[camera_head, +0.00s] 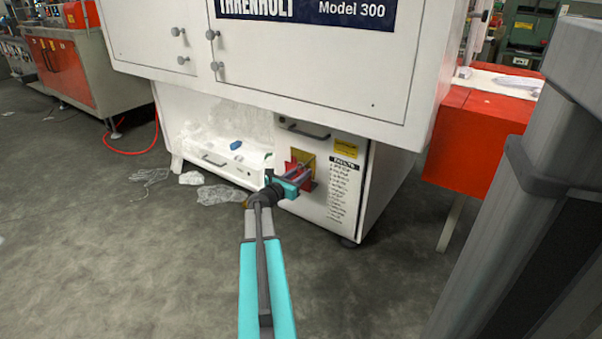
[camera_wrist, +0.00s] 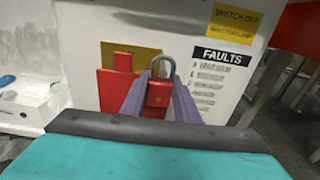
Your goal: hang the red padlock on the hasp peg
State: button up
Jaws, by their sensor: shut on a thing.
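The red padlock (camera_wrist: 158,95) with its grey shackle (camera_wrist: 163,66) upright shows in the wrist view. My gripper (camera_wrist: 160,100) is shut on the padlock body, one purple-grey finger on each side. Behind it, on the white cabinet front, are a yellow plate (camera_wrist: 146,54) and a red plate (camera_wrist: 112,92) with a small red block (camera_wrist: 123,61) to the left of the padlock. I cannot make out the hasp peg. In the head view my gripper (camera_head: 303,177) is in front of the yellow plate (camera_head: 304,158). I cannot tell whether the padlock touches anything.
The white machine (camera_head: 270,55) overhangs the cabinet from above. A FAULTS list (camera_wrist: 222,75) and a yellow sign (camera_wrist: 236,22) are to the right of the padlock. An open bay (camera_head: 215,135) with a blue item (camera_head: 235,145) and clear film lies left. Film (camera_head: 222,194) lies on the floor.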

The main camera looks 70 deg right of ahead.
jog(key=shift+x, duration=0.8)
jog(key=o, duration=1.1)
jog(key=shift+p+v, duration=0.45)
jog(key=shift+v, duration=0.3)
jog(key=shift+o, duration=0.4)
jog(key=p+v, duration=0.5)
jog(key=v, duration=0.9)
